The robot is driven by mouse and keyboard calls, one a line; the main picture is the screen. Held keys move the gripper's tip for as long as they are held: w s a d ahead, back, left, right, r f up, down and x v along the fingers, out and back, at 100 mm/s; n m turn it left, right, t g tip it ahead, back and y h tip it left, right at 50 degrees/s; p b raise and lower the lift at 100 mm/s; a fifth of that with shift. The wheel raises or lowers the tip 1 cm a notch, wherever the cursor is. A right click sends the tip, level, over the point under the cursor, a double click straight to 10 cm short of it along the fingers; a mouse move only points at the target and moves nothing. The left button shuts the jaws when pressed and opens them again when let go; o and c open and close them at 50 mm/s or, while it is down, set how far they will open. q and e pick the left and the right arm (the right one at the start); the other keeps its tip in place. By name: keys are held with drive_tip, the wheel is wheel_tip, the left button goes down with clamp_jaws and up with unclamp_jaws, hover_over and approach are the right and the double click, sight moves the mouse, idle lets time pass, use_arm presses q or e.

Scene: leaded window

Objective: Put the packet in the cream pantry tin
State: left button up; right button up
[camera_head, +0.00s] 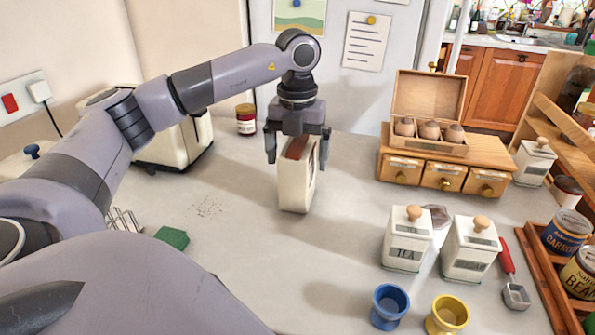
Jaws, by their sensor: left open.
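A narrow cream tin (294,190) stands upright on the pale worktop near the middle. A brown packet (298,147) shows at its top and appears to sit in its mouth; its lower part is hidden. My left gripper (298,158) points straight down over the tin. Its fingers are spread apart, one on each side of the packet and the tin's top, and it looks open. I cannot tell whether a finger touches the tin. My right gripper is not in view.
Two lidded canisters, one marked TEA (407,238), stand right of centre. Blue (390,306) and yellow (447,316) cups are at the front. A wooden drawer box (446,178) stands behind. A toaster (180,145), jar (246,119) and green block (172,238) are left.

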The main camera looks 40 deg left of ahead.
use_arm(q)
drive_tip(key=c, duration=1.6)
drive_tip(key=shift+r, duration=0.55)
wheel_tip(320, 180, up, 8)
drive_tip(key=shift+r+p, duration=0.1)
drive_tip(key=shift+p, duration=0.4)
drive_tip(key=shift+r+p, duration=2.15)
drive_tip(key=shift+r, duration=3.15)
